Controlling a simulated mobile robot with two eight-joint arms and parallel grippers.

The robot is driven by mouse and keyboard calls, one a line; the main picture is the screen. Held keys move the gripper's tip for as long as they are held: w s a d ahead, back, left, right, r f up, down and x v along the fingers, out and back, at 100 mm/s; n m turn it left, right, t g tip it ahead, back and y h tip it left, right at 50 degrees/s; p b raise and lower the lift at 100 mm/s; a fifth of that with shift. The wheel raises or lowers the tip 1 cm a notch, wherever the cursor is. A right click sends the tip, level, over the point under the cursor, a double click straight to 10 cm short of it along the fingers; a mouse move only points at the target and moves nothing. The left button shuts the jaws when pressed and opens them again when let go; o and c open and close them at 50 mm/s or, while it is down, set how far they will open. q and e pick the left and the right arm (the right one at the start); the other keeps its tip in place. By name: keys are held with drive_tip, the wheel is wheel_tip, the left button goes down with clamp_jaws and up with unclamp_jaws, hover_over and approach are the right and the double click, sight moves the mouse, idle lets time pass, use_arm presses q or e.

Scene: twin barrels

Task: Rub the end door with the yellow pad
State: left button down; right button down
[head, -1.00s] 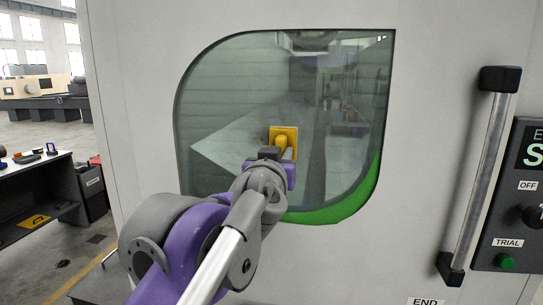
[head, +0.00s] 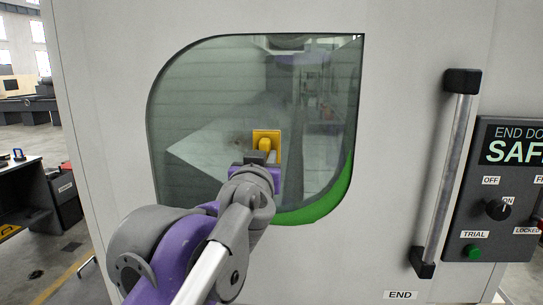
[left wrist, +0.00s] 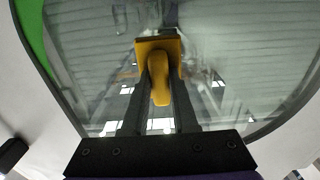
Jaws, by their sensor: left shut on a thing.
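The end door (head: 400,75) is a large pale panel with a rounded glass window (head: 215,110) edged in green at the lower right. The yellow pad (head: 265,136) is a square plate with a yellow handle, in front of the window's lower middle. In the left wrist view, the pad (left wrist: 160,45) sits at the far end of my left gripper's fingers (left wrist: 160,90), which are shut on its handle. The pad's face is turned to the glass; I cannot tell whether it touches. A faint dark smudge (head: 240,142) shows on the window left of the pad. My right gripper is not in view.
A vertical grey door handle (head: 446,175) with black ends stands out to the right of the window. Beside it is a dark control panel (head: 495,185) with a green button and knob. A dark workbench (head: 22,185) stands at the far left.

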use_arm(q)
drive_tip(key=a+p, duration=0.1)
drive_tip(key=a, duration=0.3)
drive_tip(key=shift+w+r+p, duration=0.1)
drive_tip(key=shift+r+p, duration=0.05)
drive_tip(key=shift+p, duration=0.15)
drive_tip(key=shift+a+p, duration=0.35)
drive_tip(key=shift+a, duration=0.05)
drive_tip(key=shift+a+p, duration=0.3)
drive_tip(key=shift+a, duration=0.15)
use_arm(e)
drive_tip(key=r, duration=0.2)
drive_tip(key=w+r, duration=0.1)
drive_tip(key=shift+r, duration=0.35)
